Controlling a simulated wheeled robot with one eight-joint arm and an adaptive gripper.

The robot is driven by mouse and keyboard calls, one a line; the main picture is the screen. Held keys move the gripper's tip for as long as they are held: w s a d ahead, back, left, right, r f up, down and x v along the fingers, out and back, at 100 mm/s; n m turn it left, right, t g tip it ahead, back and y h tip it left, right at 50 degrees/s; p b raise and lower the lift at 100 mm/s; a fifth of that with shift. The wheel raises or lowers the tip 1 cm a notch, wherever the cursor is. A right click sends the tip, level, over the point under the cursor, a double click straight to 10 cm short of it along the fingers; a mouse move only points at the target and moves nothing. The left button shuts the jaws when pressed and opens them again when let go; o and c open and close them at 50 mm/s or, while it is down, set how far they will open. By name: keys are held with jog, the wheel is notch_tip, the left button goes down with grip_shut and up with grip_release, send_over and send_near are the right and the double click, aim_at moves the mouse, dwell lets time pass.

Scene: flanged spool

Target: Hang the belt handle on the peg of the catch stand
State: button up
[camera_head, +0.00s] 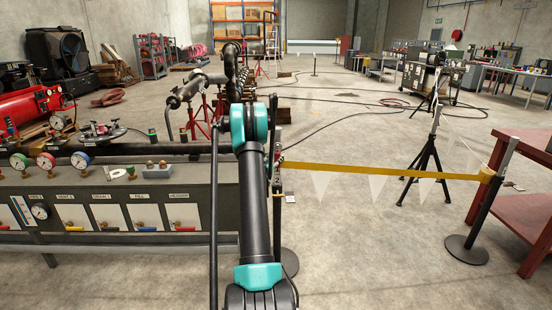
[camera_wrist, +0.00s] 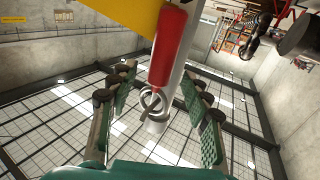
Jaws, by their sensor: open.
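The yellow belt (camera_head: 385,168) runs across the head view from a right-hand post (camera_head: 487,200) to the catch stand (camera_head: 277,180), close beside my arm. In the wrist view, the belt (camera_wrist: 120,12) meets the red handle (camera_wrist: 168,48), which has a metal ring (camera_wrist: 151,101) at its end. The ring lies against the pale post, near its end; I cannot tell whether it is around the peg. My gripper (camera_wrist: 157,88) is open, with its green-padded fingers apart on either side of the handle and post. My arm hides the gripper in the head view.
A grey gauge bench (camera_head: 120,205) stands at left, near my arm. A black tripod (camera_head: 428,165) stands behind the belt, and a red table (camera_head: 525,190) is at right. White pennants hang below the belt. The floor in front of the belt is clear.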

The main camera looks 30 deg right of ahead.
jog(key=v, duration=1)
jog(key=shift+s+a, duration=0.3)
jog(key=s+a+r+n+g+y, duration=0.1)
jog(key=s+a+r+y, duration=0.15)
jog(key=s+a, duration=0.35)
jog(key=s+a+r+n+g+y, duration=0.1)
jog(key=s+a+r+n+y, duration=0.15)
jog(key=s+a, duration=0.4)
jog(key=s+a+f+n+g+y, duration=0.1)
jog(key=s+a+f+n+y, duration=0.1)
jog(key=s+a, duration=0.5)
jog(key=s+a+f+n+g+y, duration=0.1)
jog(key=s+a+f+n+y, duration=0.2)
jog(key=s+a+y, duration=0.2)
jog(key=s+a+f+n+g+y, duration=0.1)
jog(key=s+a+f+n+y, duration=0.2)
jog(key=s+a, duration=0.8)
jog(key=a, duration=0.6)
jog(key=shift+s, duration=0.25)
dwell(0.5)
